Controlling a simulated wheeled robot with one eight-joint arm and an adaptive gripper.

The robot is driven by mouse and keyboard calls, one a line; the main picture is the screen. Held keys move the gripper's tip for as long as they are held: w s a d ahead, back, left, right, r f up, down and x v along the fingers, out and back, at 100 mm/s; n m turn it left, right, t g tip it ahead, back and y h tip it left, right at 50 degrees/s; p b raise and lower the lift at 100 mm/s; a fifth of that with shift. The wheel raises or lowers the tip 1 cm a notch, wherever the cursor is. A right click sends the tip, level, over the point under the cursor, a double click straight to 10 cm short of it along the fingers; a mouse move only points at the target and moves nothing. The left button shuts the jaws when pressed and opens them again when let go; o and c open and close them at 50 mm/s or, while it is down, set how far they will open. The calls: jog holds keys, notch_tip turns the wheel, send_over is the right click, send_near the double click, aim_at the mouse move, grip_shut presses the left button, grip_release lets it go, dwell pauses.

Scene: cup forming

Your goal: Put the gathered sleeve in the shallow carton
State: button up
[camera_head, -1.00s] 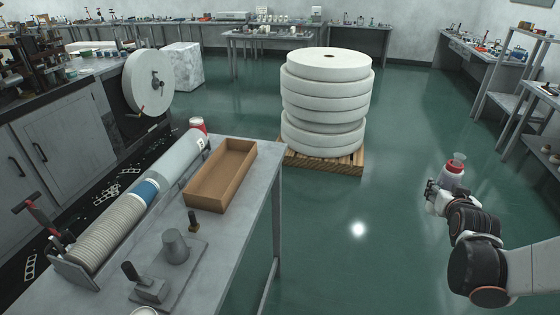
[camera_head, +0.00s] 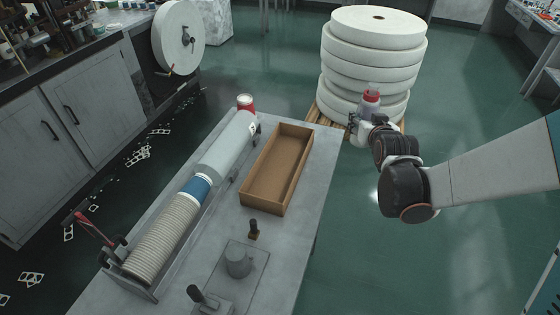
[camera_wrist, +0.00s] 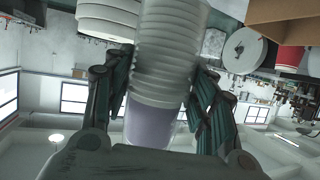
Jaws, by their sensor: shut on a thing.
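The gathered sleeve (camera_wrist: 165,45), a stack of nested pale cups with a lilac-tinted end, is between the two dark fingers of my gripper (camera_wrist: 162,80) in the wrist view. In the head view the sleeve (camera_head: 371,101) looks small and reddish with a clear top, roughly upright. My gripper (camera_head: 363,123) is shut on it, in front of the roll stack and right of the bench. The shallow carton (camera_head: 276,174) is an open brown box on the bench, empty inside, left of my gripper. Part of it shows top right in the wrist view (camera_wrist: 283,12).
A long trough with ribbed cups (camera_head: 165,232) and a grey cover lies left of the carton, with red cups (camera_head: 246,103) at its far end. A grey fixture (camera_head: 238,262) stands nearer. White rolls (camera_head: 372,58) on a pallet stand behind my gripper.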

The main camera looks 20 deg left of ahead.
jog(key=s+a+r+n+g+y+p, duration=0.1)
jog(key=s+a+r+p, duration=0.25)
jog(key=a, duration=0.35)
jog(key=s+a+r+n+y+p, duration=0.2)
jog(key=a+r, duration=0.2)
jog(key=a, duration=0.4)
jog(key=s+a+r+n+g+y+p, duration=0.1)
jog(key=s+a+r+p, duration=0.2)
jog(key=a, duration=0.4)
jog(key=b, duration=1.4)
send_over(281, 170)
notch_tip(281, 170, down, 20)
jog(key=shift+r, duration=0.25)
jog(key=shift+f+b, duration=0.15)
jog(key=shift+b, duration=0.2)
jog(key=o, duration=1.1)
